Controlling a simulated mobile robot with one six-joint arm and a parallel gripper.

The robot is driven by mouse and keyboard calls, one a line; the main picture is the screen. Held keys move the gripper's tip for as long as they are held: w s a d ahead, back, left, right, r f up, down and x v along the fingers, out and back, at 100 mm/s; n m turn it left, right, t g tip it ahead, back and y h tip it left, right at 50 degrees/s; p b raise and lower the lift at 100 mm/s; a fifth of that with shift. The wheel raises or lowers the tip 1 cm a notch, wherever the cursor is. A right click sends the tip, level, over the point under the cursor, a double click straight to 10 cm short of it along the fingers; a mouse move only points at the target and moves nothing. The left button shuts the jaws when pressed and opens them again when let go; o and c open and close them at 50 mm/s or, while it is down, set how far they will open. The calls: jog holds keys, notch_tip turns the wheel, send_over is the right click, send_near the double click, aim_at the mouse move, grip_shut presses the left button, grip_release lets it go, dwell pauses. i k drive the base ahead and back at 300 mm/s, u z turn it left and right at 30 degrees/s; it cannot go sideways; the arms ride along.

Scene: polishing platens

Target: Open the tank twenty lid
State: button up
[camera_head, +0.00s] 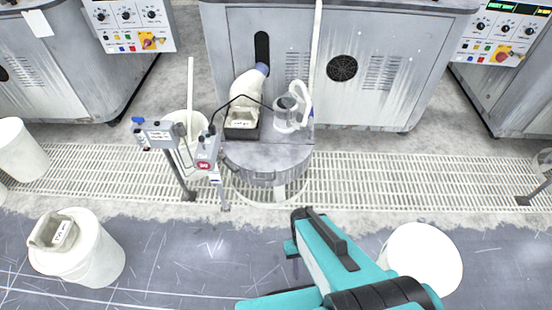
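A round grey tank (232,165) stands in the floor grating in front of the middle machine. Its flat grey lid (285,153) lies level on top and looks shut, with a handle-like shape at its front edge. A red round mark on a small post sign (204,165) beside the tank is too small to read surely. My teal arm reaches in from the bottom right. Its dark end, where my gripper (299,217) seems to be, is in front of and below the tank, apart from the lid. The fingers cannot be made out.
A white bottle in a dark tray (241,127) and a clear container with a white hose (288,118) stand at the lid's back. A white bucket (181,148) is behind the sign posts at left. White drums stand at front left (98,262) and right (428,258).

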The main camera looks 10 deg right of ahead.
aim_at(258, 157)
jog(key=u, duration=0.15)
jog(key=i, duration=0.95)
jog(key=z, duration=0.3)
jog(key=k, duration=0.55)
jog(key=u, duration=1.2)
